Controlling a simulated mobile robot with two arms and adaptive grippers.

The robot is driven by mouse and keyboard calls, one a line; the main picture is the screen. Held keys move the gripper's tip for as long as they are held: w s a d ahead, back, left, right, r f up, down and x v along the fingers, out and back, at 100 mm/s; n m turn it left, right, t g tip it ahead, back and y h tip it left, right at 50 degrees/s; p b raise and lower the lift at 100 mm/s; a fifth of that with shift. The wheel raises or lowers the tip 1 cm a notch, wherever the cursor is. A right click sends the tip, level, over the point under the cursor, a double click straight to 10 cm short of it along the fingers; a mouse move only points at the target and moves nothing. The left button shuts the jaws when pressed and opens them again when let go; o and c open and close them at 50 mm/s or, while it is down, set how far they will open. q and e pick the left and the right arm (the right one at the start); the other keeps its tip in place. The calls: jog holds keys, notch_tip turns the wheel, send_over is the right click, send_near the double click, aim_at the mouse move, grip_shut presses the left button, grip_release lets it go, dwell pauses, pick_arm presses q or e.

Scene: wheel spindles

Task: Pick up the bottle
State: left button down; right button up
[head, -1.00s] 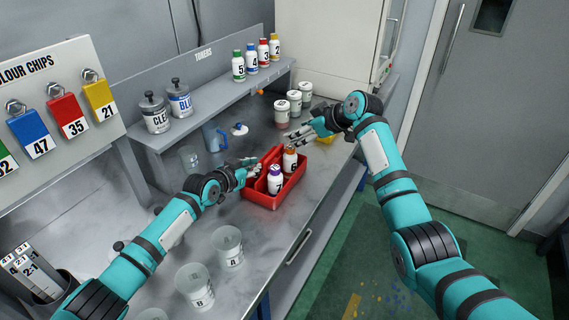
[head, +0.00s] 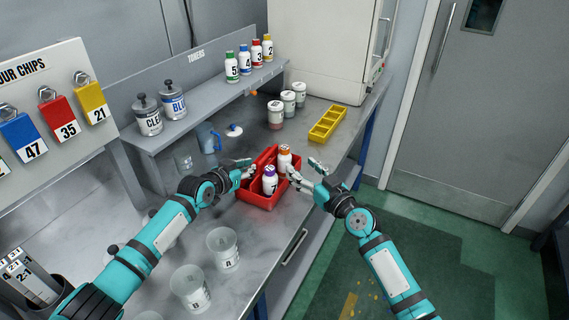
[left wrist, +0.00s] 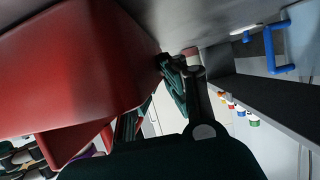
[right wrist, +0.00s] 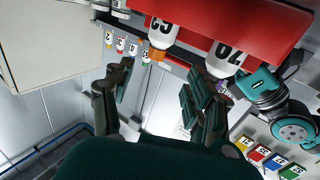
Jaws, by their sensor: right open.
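Two white bottles stand in a red crate (head: 258,200) on the bench. One has an orange cap (head: 285,158) and stands at the back right, the other has a purple cap (head: 269,182) and stands nearer the front. My right gripper (head: 306,170) is open and empty at the crate's right side, close to the orange-capped bottle. In the right wrist view the orange-capped bottle (right wrist: 162,35) and the other bottle (right wrist: 228,57) appear beyond the fingers. My left gripper (head: 247,168) is at the crate's left edge; whether it pinches the crate wall (left wrist: 80,60) is unclear.
A yellow tray (head: 328,124) and several lidded jars (head: 276,112) stand behind the crate. A blue-handled jug (head: 207,138) is at the back left. Clear beakers (head: 223,250) stand at the front left. A shelf (head: 200,105) holds toner bottles and tins. The bench's right edge is near.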

aim_at(288, 150)
jog(key=x, duration=0.3)
jog(key=shift+w+a, duration=0.15)
jog(key=shift+w, duration=0.05)
jog(key=shift+d+r+x, duration=0.1)
jog(key=shift+r+x, duration=0.05)
jog(key=shift+x, duration=1.2)
jog(key=shift+d+r+x, duration=0.15)
jog(key=shift+r+x, duration=0.05)
jog(key=shift+x, duration=1.1)
jog(key=shift+w, duration=0.15)
jog(key=c, duration=1)
grip_shut()
jog(key=shift+d, duration=0.1)
